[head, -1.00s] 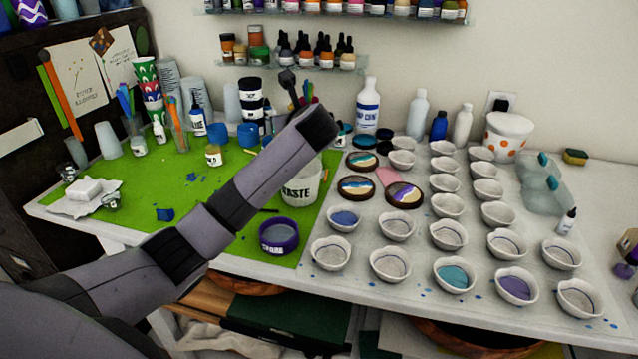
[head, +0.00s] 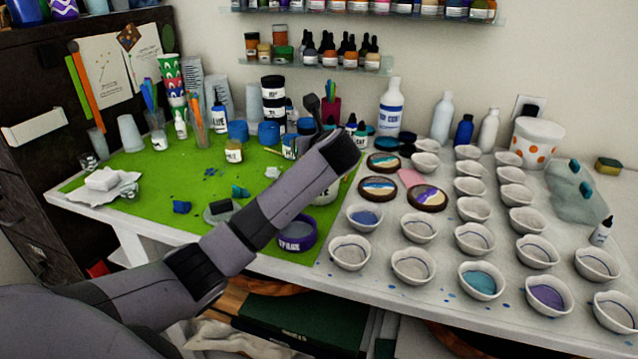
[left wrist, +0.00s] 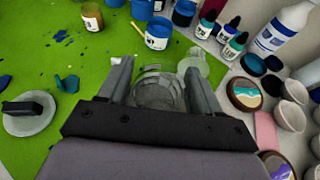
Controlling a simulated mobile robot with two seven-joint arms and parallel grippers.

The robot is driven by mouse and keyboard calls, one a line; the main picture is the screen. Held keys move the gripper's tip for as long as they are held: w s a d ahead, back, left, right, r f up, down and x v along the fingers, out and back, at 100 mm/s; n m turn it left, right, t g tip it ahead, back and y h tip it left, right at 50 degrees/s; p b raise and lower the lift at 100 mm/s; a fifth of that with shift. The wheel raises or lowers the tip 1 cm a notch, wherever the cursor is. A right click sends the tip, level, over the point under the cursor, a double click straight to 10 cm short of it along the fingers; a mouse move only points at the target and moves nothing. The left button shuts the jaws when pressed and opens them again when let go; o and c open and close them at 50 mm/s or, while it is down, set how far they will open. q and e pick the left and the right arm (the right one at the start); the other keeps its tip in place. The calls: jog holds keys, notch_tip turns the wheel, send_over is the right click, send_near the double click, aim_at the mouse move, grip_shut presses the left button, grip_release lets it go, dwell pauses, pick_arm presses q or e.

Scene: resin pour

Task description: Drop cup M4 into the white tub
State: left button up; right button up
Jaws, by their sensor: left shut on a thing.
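My left gripper (left wrist: 155,70) is shut on a clear, ridged cup (left wrist: 158,92), which shows between its two fingers in the left wrist view. I cannot read a label on this cup. The white tub (head: 326,190) stands at the green mat's right side, mostly covered by that forearm. Its WASTE lettering is hidden now. I cannot tell whether the cup is directly over the tub. My right gripper is not in view.
A purple-rimmed round container (head: 297,234) sits in front of the tub. Several white cups (head: 476,237) fill the right of the table. A bottle (head: 391,108) stands behind, and jars and paint bottles crowd the back.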

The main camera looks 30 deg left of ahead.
pick_arm(q)
jog(key=shift+r, duration=0.1)
jog(key=o, duration=1.1)
jog(key=shift+o, duration=0.2)
jog(key=v, duration=0.7)
jog(key=shift+s, duration=0.15)
